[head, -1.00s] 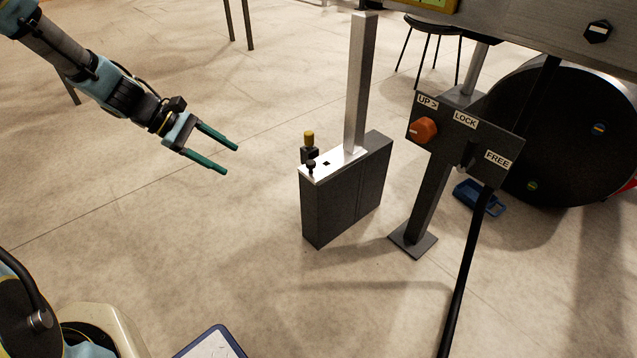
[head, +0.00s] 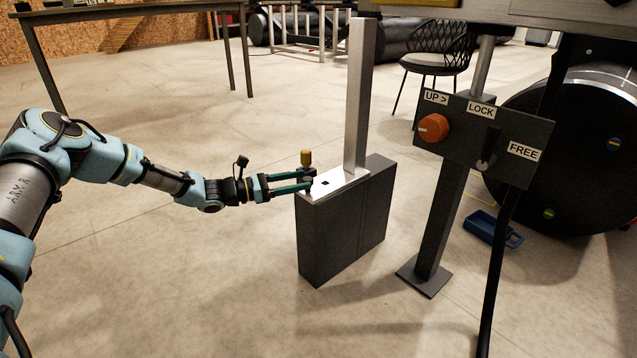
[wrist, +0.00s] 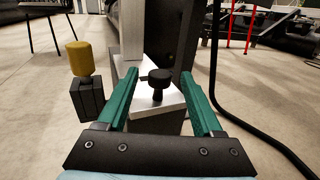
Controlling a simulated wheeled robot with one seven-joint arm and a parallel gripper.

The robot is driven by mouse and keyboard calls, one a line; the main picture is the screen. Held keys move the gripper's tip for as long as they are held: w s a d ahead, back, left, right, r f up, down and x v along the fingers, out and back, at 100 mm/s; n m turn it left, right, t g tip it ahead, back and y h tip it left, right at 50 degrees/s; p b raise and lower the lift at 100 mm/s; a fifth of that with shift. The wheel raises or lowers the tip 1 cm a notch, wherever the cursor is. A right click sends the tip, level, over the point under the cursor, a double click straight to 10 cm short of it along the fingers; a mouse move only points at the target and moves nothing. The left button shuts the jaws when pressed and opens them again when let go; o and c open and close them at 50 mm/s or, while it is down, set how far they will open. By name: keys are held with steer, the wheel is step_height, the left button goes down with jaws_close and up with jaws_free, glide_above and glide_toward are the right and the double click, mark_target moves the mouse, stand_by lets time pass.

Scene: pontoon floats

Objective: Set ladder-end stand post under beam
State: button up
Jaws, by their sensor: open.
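A tall silver post (head: 357,95) rises from a dark grey box-shaped stand (head: 345,225) with a bright metal top plate. The yellow cap (wrist: 78,57) is outside the left finger. A grey beam (head: 445,13) crosses the top right in the head view.
Right of the stand, a dark post carries a panel (head: 465,135) marked UP, LOCK and FREE, with an orange knob (head: 433,128) and a lever. A black cable, a blue tray (head: 492,230) and a large black cylinder (head: 575,150) are further right. Floor before the stand is clear.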

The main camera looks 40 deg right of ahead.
mark_target(319, 189)
steer(key=b+x, duration=0.1)
steer(key=x, duration=0.5)
steer(key=shift+d, duration=0.1)
jaws_close()
stand_by(0.4)
stand_by(0.9)
